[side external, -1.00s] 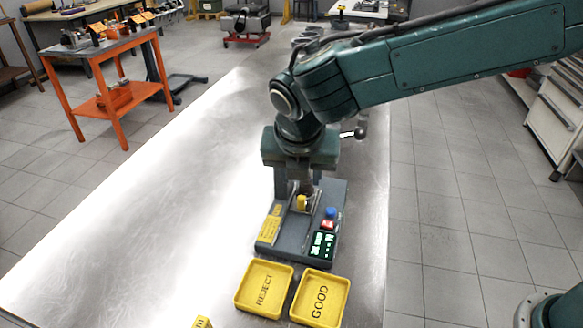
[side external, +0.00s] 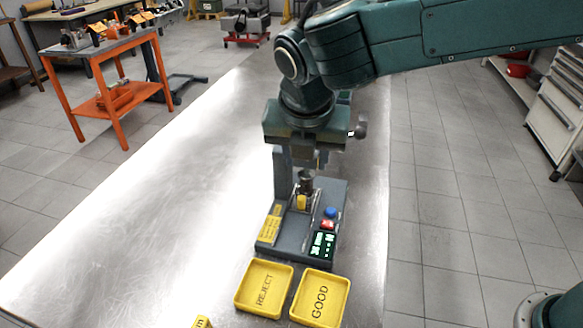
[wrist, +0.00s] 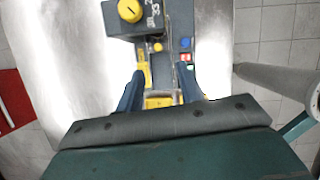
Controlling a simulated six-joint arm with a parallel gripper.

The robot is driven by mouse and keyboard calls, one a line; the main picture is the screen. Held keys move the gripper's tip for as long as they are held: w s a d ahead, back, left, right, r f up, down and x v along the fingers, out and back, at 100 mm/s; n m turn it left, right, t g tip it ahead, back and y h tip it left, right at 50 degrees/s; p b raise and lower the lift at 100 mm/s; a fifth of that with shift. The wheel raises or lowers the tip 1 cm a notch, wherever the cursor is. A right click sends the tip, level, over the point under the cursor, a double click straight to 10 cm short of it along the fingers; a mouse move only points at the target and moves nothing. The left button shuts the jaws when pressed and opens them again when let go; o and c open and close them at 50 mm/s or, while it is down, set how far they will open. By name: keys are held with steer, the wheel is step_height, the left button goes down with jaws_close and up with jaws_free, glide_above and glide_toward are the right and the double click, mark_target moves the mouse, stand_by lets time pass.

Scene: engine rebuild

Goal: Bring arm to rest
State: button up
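My gripper (side external: 310,162) hangs just above the grey test fixture (side external: 265,246) in the side view. In the wrist view its two blue fingers (wrist: 159,78) stand apart with nothing visible held between them. A small dark cylindrical part (side external: 306,184) stands upright in the fixture below the fingers, behind a yellow piece (side external: 301,202). The fixture carries a blue button (side external: 331,212), a red button (side external: 327,225) and a lit green display (side external: 322,244). The wrist view also shows a yellow knob (wrist: 130,10) on the fixture.
A yellow REJECT tray (side external: 240,301) and a yellow GOOD tray (side external: 296,312) sit empty in front of the fixture. The metal bench (side external: 150,220) is largely clear to the left. An orange cart (side external: 110,102) and a tool cabinet (side external: 556,112) stand away from the bench.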

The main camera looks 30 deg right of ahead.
steer(key=s+d+r+m+y, duration=0.1)
steer(key=s+d+r+m, duration=0.3)
steer(key=d+m, duration=0.4)
steer(key=s+d+r+m+y, duration=0.1)
steer(key=s+d+r+m, duration=0.3)
steer(key=d, duration=0.6)
steer(key=s+d+f+m+t, duration=0.1)
steer(key=s+d+f+m, duration=0.1)
steer(key=s+m, duration=0.5)
steer(key=s+d+f+m+t, duration=0.1)
steer(key=s+d+m, duration=0.4)
steer(key=s+m, duration=0.3)
steer(key=shift+s+f+m+y, duration=0.3)
steer(key=shift+f+m, duration=0.1)
steer(key=shift+m, duration=0.2)
